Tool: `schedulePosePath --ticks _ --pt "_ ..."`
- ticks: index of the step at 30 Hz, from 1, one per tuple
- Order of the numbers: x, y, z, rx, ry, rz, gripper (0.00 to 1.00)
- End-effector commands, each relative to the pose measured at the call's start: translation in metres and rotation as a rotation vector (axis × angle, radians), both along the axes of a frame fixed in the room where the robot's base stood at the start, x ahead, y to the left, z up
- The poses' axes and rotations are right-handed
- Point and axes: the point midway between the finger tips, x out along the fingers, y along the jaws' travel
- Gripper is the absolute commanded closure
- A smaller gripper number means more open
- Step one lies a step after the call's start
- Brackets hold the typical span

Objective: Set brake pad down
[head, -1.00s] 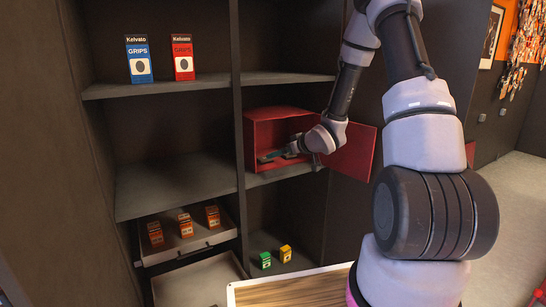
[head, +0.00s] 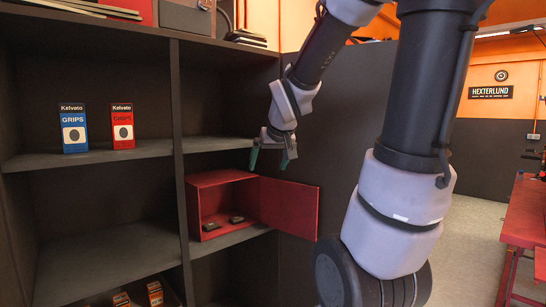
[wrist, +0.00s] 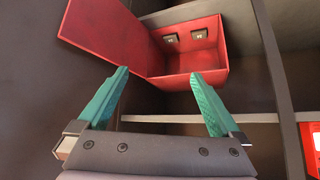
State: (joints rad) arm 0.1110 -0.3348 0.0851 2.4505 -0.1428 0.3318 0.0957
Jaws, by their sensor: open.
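Two small dark brake pads lie on the floor of an open red box; in the head view one pad (head: 237,219) is at the right and the other pad (head: 210,226) at the left. They also show in the wrist view, as one pad (wrist: 198,34) and another pad (wrist: 170,39). The red box (head: 222,178) stands on a shelf with its door (head: 289,207) swung open to the right. My gripper (head: 270,160) is open and empty, outside and above the box, its green fingers apart. It also shows in the wrist view (wrist: 160,95).
A blue grips box (head: 74,128) and a red box (head: 122,126) stand on the upper left shelf. Orange boxes (head: 155,293) sit lower down. A red table (head: 520,215) is at the far right. The shelf (head: 100,262) left of the red box is bare.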

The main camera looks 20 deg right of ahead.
Motion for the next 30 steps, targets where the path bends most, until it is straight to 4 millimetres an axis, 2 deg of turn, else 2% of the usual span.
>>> schedulePosePath --ticks 1,6,9,12,16,30 --pt "-0.025 0.006 0.015 0.045 0.006 -0.027 0.00" --pt "-0.097 0.029 0.036 0.218 0.071 -0.080 0.00" --pt "-0.126 0.041 0.042 0.293 0.102 -0.083 0.00" --pt "-0.143 0.048 0.045 0.341 0.123 -0.083 0.00" --pt "-0.150 0.051 0.045 0.358 0.135 -0.082 0.00" --pt "-0.149 0.051 0.045 0.356 0.133 -0.082 0.00"
